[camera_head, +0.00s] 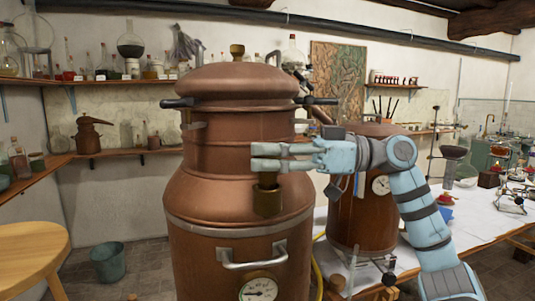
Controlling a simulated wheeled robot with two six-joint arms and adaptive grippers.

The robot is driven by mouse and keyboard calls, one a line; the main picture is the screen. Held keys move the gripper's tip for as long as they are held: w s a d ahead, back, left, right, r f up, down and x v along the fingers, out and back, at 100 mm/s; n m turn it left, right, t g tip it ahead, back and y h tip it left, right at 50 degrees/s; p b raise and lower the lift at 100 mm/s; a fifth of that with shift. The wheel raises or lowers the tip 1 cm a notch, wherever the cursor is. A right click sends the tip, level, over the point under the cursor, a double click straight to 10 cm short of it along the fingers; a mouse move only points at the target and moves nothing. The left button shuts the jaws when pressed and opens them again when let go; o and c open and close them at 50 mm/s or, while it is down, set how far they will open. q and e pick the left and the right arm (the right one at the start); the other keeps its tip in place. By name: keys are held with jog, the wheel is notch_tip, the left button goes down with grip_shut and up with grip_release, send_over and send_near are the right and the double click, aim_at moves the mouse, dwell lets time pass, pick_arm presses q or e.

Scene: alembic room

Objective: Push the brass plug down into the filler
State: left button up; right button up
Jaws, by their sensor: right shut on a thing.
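A large copper boiler (230,195) stands in the middle of the head view. My right gripper (266,157) reaches in from the right in front of its upper body, fingers pointing left. It is shut on a brass piece, seemingly the brass plug (267,179), whose narrower part shows just below the fingers. A wider dark brass cup (267,203), likely the filler, is directly beneath it against the boiler's shoulder. I cannot tell how deep the plug sits in it. The fingers hide the plug's top. My left gripper is not in view.
A brass knob (237,50) tops the lid, with dark side clamps below. A handle (252,255) and gauge (259,289) are on the boiler's front. A second copper vessel (365,210) stands behind my right arm. A stool (32,250) and bucket (108,263) are at left.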

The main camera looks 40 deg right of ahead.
jog(key=shift+f+b, duration=1.5)
jog(key=shift+b, duration=0.15)
dwell(3.1)
jog(key=o, duration=1.3)
jog(key=shift+o, duration=0.2)
jog(key=shift+r, duration=0.15)
notch_tip(320, 180, up, 10)
jog(key=shift+a+f, duration=0.1)
jog(key=shift+f, duration=0.05)
